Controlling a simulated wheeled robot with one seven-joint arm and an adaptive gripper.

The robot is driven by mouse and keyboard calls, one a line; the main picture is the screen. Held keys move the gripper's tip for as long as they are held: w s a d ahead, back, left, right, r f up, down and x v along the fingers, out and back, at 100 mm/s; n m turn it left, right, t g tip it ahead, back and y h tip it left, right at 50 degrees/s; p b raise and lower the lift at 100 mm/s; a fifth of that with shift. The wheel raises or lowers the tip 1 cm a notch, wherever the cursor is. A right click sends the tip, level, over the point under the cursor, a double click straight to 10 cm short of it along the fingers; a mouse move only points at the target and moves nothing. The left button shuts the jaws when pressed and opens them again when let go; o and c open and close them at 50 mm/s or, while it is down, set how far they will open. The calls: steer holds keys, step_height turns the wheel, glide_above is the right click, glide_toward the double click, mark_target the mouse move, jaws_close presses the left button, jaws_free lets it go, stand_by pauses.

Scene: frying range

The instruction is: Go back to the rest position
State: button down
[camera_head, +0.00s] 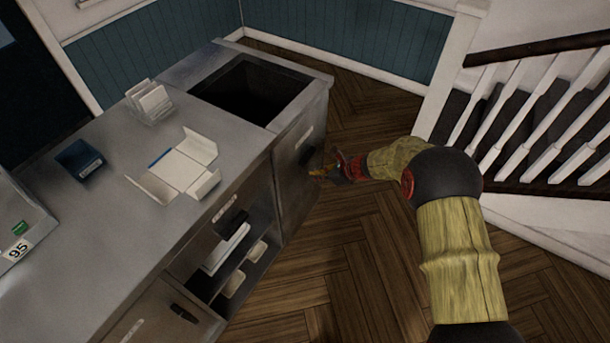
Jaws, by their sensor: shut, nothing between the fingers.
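My gripper (322,173) is at the end of my arm, in front of the cabinet door (292,170) at the right end of the steel counter. The gripper is shut and holds nothing. My arm comes in from the bottom right and bends at a dark joint before reaching left.
The steel counter (85,235) carries an open white box (180,170), a rack of white cards (150,100) and a dark blue box (79,158). A dark basin (250,88) is sunk at its far end. Open shelves (240,262) are below. White stair railings (540,125) stand right; wooden floor (350,255) lies between.

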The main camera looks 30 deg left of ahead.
steer(key=v, duration=0.4)
steer(key=shift+p, duration=0.4)
steer(key=s+d+n+g+h, duration=0.3)
steer(key=s+d+n, duration=0.6)
steer(key=s+n, duration=0.15)
steer(key=s+d+r+n+t+h, duration=0.2)
steer(key=s+d+r, duration=0.4)
steer(key=d+r, duration=0.5)
steer(key=s+d+r+n+t+h, duration=0.2)
steer(key=s+d+r, duration=0.4)
steer(key=d+r, duration=0.6)
steer(key=s+d+r+n+t+h, duration=0.2)
steer(key=s+d+r+n+t, duration=0.2)
steer(key=d+r, duration=0.8)
steer(key=s+d, duration=0.2)
steer(key=d, duration=0.1)
steer(key=shift+s+d, duration=0.25)
